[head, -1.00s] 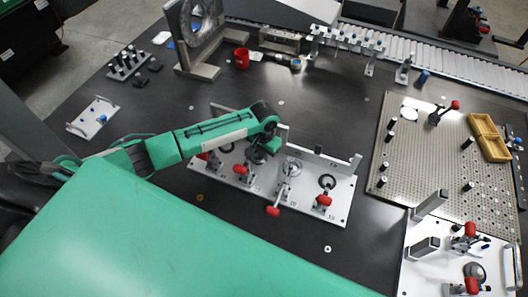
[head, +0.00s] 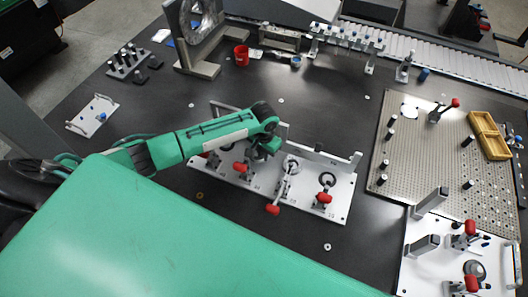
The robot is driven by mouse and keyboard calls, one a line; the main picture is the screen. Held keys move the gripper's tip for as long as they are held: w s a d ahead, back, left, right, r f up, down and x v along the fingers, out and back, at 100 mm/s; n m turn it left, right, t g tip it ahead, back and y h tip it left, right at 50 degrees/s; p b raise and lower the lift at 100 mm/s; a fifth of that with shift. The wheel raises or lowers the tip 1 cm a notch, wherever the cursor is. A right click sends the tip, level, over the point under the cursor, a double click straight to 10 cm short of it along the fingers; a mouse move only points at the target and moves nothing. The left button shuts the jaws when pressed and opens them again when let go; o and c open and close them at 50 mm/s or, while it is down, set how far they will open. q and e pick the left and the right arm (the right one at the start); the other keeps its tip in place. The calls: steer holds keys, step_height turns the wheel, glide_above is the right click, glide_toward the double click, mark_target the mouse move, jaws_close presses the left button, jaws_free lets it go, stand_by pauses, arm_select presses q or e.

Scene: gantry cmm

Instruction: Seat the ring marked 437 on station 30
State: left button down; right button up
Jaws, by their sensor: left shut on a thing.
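A white fixture plate (head: 306,205) with several stations in a row lies in the middle of the dark table. Each station has a red-handled toggle clamp, such as the one (head: 324,198) at the right end. A dark ring-shaped part (head: 327,180) shows at the right-end station. My left gripper (head: 265,151) points down over the middle of the plate, near a round metal seat (head: 291,165). It is shut on a small part, mostly hidden by the gripper and arm. Ring and station numbers are too small to read. My right gripper is not in view.
A perforated plate (head: 430,165) with posts and a yellow tray (head: 488,138) lies right. Another clamp fixture (head: 420,270) stands front right.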

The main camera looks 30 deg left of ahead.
arm_select(q)
steer(key=c, duration=1.3)
jaws_free()
step_height(320, 180, up, 14)
steer(key=b, duration=0.1)
steer(key=shift+s+f, duration=0.1)
steer(key=shift+f, duration=0.05)
